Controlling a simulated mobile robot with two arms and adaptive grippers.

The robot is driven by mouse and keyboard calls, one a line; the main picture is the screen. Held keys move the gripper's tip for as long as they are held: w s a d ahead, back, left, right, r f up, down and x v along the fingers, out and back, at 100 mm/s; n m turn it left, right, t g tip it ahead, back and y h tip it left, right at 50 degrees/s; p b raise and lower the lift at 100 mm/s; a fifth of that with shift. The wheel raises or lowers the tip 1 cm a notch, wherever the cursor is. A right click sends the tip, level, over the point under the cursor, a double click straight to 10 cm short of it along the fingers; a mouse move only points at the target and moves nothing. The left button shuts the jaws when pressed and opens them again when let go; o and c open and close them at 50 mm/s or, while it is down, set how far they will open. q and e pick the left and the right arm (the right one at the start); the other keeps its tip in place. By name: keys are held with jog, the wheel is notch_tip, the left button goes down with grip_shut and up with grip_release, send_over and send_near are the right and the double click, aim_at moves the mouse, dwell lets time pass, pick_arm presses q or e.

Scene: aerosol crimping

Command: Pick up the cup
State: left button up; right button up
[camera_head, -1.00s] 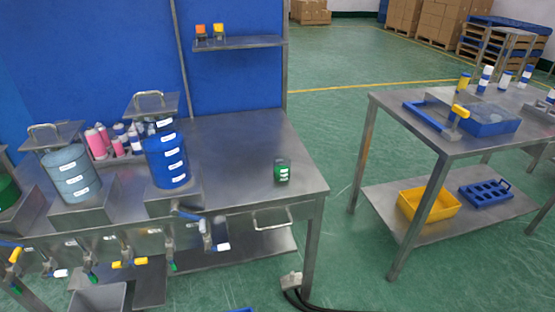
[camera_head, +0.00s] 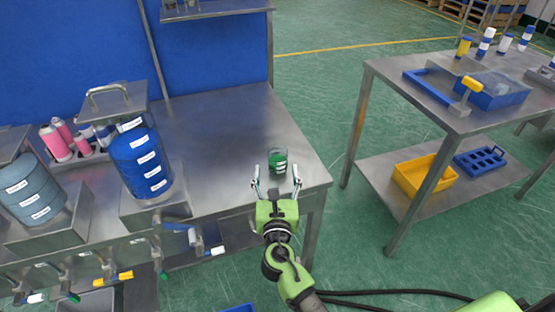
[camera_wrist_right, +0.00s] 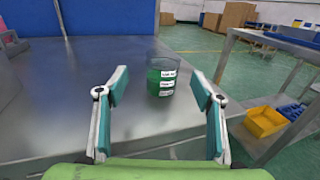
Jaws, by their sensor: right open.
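The cup (camera_head: 278,161) is clear with green contents and white labels, standing upright near the right front corner of the steel table (camera_head: 215,130). In the right wrist view the cup (camera_wrist_right: 161,77) stands ahead, between the lines of the two fingers. My right gripper (camera_head: 276,182) is open and empty at the table's front edge, its fingers spread just in front of the cup. In the right wrist view the gripper (camera_wrist_right: 157,90) shows both fingers apart with nothing between them. My left gripper is in neither view.
A blue drum (camera_head: 140,160) and a grey-blue drum (camera_head: 30,190) stand at the left, with taps below. Pink bottles (camera_head: 56,142) stand behind them. A second table (camera_head: 400,80) at the right holds a blue tray, with a yellow bin (camera_head: 424,178) below. The tabletop around the cup is clear.

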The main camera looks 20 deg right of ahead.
aim_at(278, 161)
jog(key=x, duration=0.3)
jog(key=shift+w+f, duration=0.1)
jog(key=shift+w, duration=0.05)
jog(key=x, duration=0.4)
jog(key=shift+d, duration=0.4)
jog(key=shift+w+d, duration=0.15)
jog(key=shift+w, duration=0.35)
jog(key=c, duration=1.3)
